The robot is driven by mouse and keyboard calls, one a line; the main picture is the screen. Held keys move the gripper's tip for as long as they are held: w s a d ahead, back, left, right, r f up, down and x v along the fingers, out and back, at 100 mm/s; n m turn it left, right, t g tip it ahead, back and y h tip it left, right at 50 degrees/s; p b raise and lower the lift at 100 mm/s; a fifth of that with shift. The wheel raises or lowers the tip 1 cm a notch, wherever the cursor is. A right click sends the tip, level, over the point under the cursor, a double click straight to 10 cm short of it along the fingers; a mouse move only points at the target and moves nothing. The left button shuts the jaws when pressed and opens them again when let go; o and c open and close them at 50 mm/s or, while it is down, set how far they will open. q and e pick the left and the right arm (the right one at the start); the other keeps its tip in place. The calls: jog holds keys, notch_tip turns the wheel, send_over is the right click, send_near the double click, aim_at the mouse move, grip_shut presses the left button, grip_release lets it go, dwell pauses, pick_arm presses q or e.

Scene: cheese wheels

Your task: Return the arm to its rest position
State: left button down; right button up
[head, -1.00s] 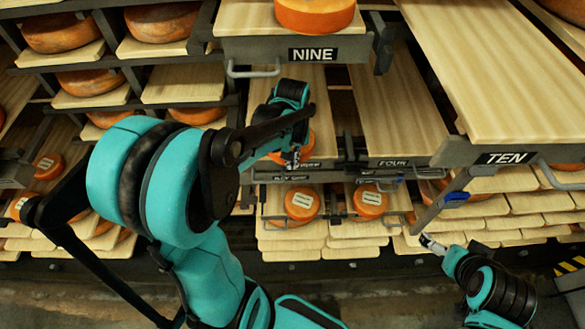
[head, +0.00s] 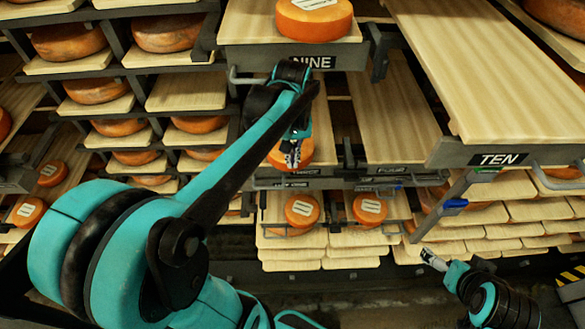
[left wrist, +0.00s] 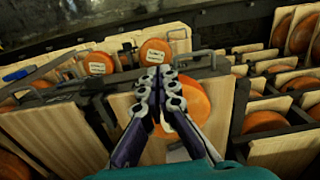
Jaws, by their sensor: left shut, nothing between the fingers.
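My left gripper (head: 292,152) is in front of the shelf drawers below the board labelled NINE (head: 313,62). It is shut and empty. It also shows in the left wrist view (left wrist: 160,80), with its fingertips together. An orange cheese wheel (left wrist: 185,104) on a wooden board lies behind the fingers there. In the head view that wheel (head: 304,153) is partly hidden by the gripper. My left arm bends across the left half of the head view. My right gripper (head: 430,258) is at the lower right, and I cannot tell whether it is open.
A cheese wheel (head: 313,18) sits on the NINE board. The TEN board (head: 480,80) juts out at the right, with a metal handle below it. Racks of cheese wheels (head: 70,42) stand at the left. Two labelled wheels sit on lower boards (head: 330,242).

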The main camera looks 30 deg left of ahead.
pick_arm(q)
jog(key=s+d+f+m+t+b, duration=0.2)
jog(key=f+b, duration=0.7)
jog(key=s+d+f+m+t+b, duration=0.2)
jog(key=s+d+f+b, duration=0.1)
jog(key=f+b, duration=0.6)
jog(key=s+d+f+m+t+b, duration=0.2)
jog(key=d+f+t+b, duration=0.1)
jog(key=f+b, duration=0.7)
jog(key=shift+s+d+f+m, duration=0.25)
jog(key=shift+f+m, duration=0.05)
jog(key=shift+f, duration=0.4)
pick_arm(e)
notch_tip(320, 180, down, 28)
jog(key=shift+s+d+f, duration=0.1)
jog(key=shift+c, duration=0.3)
